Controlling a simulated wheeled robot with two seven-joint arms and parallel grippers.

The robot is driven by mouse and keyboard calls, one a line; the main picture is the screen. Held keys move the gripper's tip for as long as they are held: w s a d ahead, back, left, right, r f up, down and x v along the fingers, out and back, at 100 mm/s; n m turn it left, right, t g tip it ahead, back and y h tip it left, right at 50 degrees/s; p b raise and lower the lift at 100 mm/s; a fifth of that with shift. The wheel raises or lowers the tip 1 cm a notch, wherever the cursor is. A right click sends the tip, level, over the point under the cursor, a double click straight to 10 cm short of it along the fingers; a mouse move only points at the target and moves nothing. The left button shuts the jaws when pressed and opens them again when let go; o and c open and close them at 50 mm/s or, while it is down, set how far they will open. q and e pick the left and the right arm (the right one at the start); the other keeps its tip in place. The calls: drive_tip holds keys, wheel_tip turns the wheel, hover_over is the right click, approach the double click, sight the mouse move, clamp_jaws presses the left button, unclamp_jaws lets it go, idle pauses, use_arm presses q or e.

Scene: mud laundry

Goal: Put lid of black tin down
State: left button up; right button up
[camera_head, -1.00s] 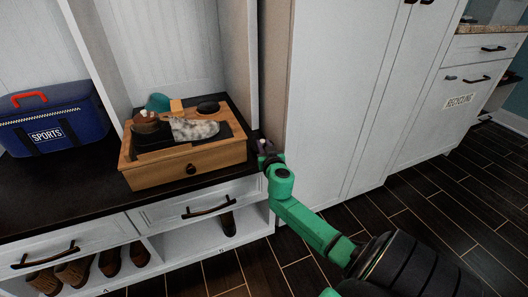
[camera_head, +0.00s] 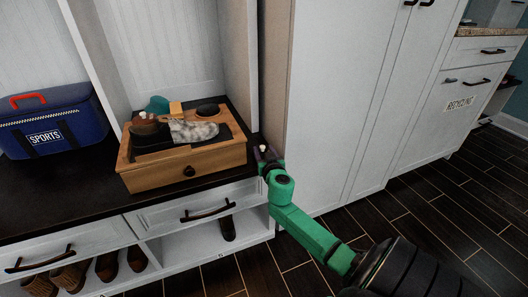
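A wooden shoe-care box (camera_head: 215,158) stands on the black bench top. A small round black thing (camera_head: 207,110) at its back right looks like the black tin or its lid; I cannot tell which. My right gripper (camera_head: 263,152) is low beside the box's right end, at the bench's right end near the cabinet side. It is small and dark here, with a small pale spot at its tip. I cannot tell whether it is open, or whether it holds a lid. My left gripper is not in view.
On the box lie a grey-white fluffy piece (camera_head: 194,130), a brownish round item (camera_head: 146,126) and a teal item (camera_head: 158,104). A blue sports bag (camera_head: 52,122) stands at left. Tall white cabinets (camera_head: 345,90) close off the right. Bare bench top (camera_head: 60,190) lies left of the box.

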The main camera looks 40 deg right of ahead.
drive_tip(key=shift+r, duration=0.1)
drive_tip(key=shift+r+p, duration=0.4)
drive_tip(key=shift+p, duration=0.1)
drive_tip(key=p+v, duration=0.2)
drive_tip(key=v, duration=0.9)
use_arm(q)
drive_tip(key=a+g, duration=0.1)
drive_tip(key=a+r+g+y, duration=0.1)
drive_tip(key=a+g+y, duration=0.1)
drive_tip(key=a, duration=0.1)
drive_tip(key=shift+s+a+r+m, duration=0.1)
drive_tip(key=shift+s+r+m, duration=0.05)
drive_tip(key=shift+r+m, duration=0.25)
use_arm(e)
drive_tip(key=s+a+f+n+g+y, duration=0.2)
drive_tip(key=s+a+f+n+y, duration=0.1)
drive_tip(key=a, duration=0.7)
drive_tip(key=s+a+f+n+g+y, duration=0.2)
drive_tip(key=s+a+f+y, duration=0.3)
drive_tip(key=a+f, duration=0.3)
drive_tip(key=s+a+f+n+g+y, duration=0.3)
drive_tip(key=s+a+f+y, duration=0.1)
drive_tip(key=a, duration=0.7)
wheel_tip(320, 180, down, 2)
drive_tip(key=shift+s+a+f+n, duration=0.1)
drive_tip(key=shift+s+a+n, duration=0.25)
drive_tip(key=shift+s, duration=0.35)
drive_tip(key=shift+d, duration=0.15)
